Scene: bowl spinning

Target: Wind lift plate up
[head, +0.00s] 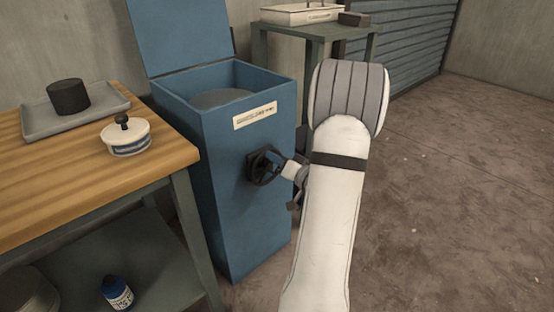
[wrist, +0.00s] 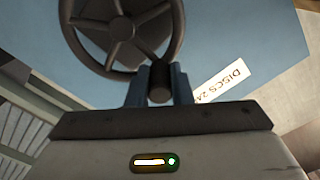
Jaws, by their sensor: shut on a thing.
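A blue open-topped bin (head: 240,190) stands right of the wooden table, its lid (head: 182,35) raised at the back. A round grey plate (head: 220,98) lies inside, a little below the rim. A dark spoked handwheel (head: 262,168) is on the bin's front; it also shows in the wrist view (wrist: 121,28). My gripper (head: 277,160) is at the wheel's right side. In the wrist view my gripper (wrist: 159,84) has its blue fingers on both sides of the wheel's dark knob (wrist: 158,92), shut on it. My arm hides part of the floor beyond the bin.
A blue bottle (head: 117,292) is on the lower shelf. A side stand (head: 345,32) is behind the bin. Floor at right is clear.

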